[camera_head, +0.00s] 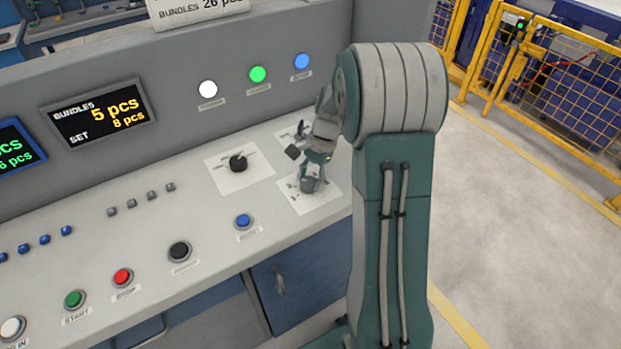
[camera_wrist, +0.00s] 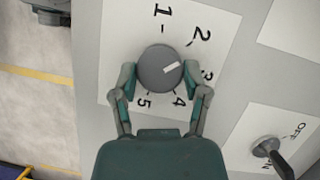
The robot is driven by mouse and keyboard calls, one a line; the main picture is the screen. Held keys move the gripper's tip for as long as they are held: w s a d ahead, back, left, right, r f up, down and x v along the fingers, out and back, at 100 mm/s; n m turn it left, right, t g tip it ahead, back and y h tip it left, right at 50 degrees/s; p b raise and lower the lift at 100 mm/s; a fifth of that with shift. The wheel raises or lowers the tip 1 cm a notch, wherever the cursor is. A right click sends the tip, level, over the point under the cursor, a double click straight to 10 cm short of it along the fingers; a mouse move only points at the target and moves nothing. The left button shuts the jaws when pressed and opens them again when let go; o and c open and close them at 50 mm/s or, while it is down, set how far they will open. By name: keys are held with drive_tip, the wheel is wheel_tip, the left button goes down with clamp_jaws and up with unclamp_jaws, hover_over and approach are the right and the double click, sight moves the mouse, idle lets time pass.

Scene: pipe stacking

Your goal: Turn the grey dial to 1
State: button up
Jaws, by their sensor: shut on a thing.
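The grey dial (camera_wrist: 155,72) is in the middle of the wrist view, on a white plate (camera_wrist: 118,35) with the numbers 1 to 5. Its white mark points to the right and slightly up, toward the gap between 2 and 3, away from the 1 at the top. My gripper (camera_wrist: 160,76) is shut on the dial, with one finger on each side of it. In the head view my gripper (camera_head: 313,172) reaches down to the grey dial (camera_head: 308,185) at the panel's right end.
A black knob (camera_head: 238,162) on its own plate sits left of the dial. An OFF/ON switch (camera_wrist: 268,148) is at the wrist view's lower right. A blue button (camera_head: 243,221) and a black button (camera_head: 180,251) lie nearer the front edge. Yellow fencing (camera_head: 560,85) stands at right.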

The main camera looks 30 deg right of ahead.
drive_tip(key=n+g, duration=0.1)
drive_tip(key=n, duration=0.1)
drive_tip(key=n+h, duration=0.1)
drive_tip(key=n, duration=0.2)
drive_tip(key=shift+w+a+n+g, duration=0.2)
drive_tip(key=shift+n+g, duration=0.1)
drive_tip(key=shift+g, duration=0.1)
drive_tip(key=n+h, duration=0.1)
drive_tip(key=n, duration=0.1)
drive_tip(key=n+g+h, duration=0.1)
drive_tip(key=n, duration=0.2)
drive_tip(key=shift+w+n, duration=0.1)
drive_tip(key=shift+n, duration=0.2)
drive_tip(key=o, duration=1.1)
drive_tip(key=shift+o, duration=0.2)
drive_tip(key=v, duration=1.1)
drive_tip(key=shift+w+a+r, duration=0.15)
drive_tip(key=shift+w+r, duration=0.15)
drive_tip(key=shift+r, duration=0.05)
